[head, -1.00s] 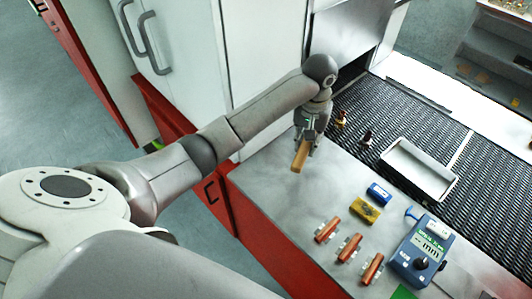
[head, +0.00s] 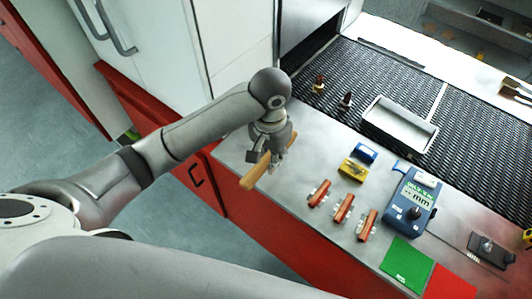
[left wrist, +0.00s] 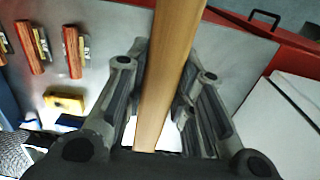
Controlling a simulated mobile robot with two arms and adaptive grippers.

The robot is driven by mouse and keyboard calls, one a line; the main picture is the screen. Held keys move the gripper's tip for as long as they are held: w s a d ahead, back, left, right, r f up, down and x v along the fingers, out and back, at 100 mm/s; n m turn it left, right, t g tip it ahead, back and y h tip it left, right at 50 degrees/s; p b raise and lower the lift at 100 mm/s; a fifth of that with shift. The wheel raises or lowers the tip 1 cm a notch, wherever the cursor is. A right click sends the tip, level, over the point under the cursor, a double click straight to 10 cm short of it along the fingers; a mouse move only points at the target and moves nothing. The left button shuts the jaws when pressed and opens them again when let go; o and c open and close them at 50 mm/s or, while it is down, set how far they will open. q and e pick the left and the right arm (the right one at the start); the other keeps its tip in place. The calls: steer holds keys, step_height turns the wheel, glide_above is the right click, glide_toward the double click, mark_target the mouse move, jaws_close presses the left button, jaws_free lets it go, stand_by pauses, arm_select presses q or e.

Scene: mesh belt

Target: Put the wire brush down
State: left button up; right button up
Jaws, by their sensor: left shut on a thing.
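The wire brush shows as a long light wooden handle (head: 256,174). In the head view it slants down-left from my left gripper (head: 271,162), over the near left edge of the metal worktop (head: 298,165). My left gripper is shut on it. In the left wrist view the handle (left wrist: 166,75) runs between the two fingers (left wrist: 164,100). The bristles cannot be made out. I cannot tell whether the brush touches the worktop. My right gripper is not in view.
Right of the gripper lie a yellow block (head: 352,168), a blue block (head: 365,153) and three copper-coloured pieces (head: 343,208).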

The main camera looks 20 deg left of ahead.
arm_select(q)
steer(key=w+a+f, duration=0.1)
steer(key=w+f, duration=0.1)
steer(key=w+a+f+p, duration=0.1)
steer(key=w+f, duration=0.1)
steer(key=w+a+f+p, duration=0.1)
steer(key=w+f, duration=0.1)
steer(key=w, duration=0.1)
steer(key=shift+w+a+f, duration=0.1)
steer(key=shift+w+f, duration=0.35)
steer(key=shift+f, duration=0.2)
step_height(320, 180, down, 2)
steer(key=shift+p, duration=1)
steer(key=shift+f, duration=0.55)
